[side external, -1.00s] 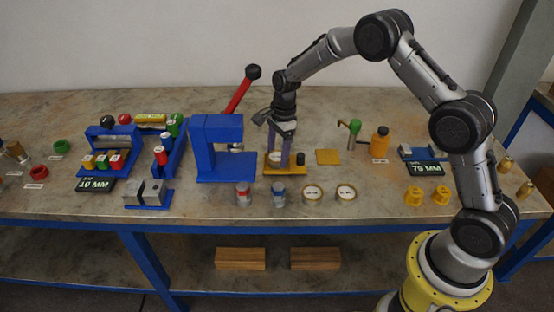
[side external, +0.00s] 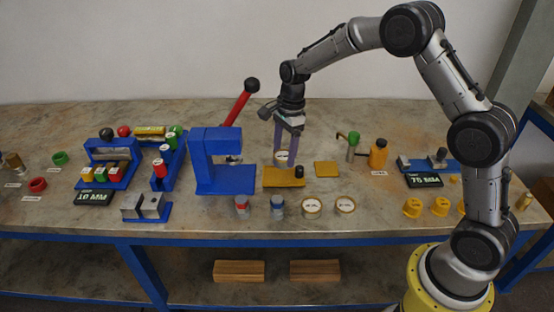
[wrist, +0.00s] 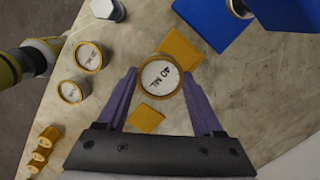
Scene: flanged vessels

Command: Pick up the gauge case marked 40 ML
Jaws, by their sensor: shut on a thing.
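In the side view the gauge case (side external: 282,157) hangs between the fingers of my gripper (side external: 286,155), above the yellow plate (side external: 283,180). The fingers partly cover the case there.
A blue press (side external: 218,165) with a red lever stands close on the left.

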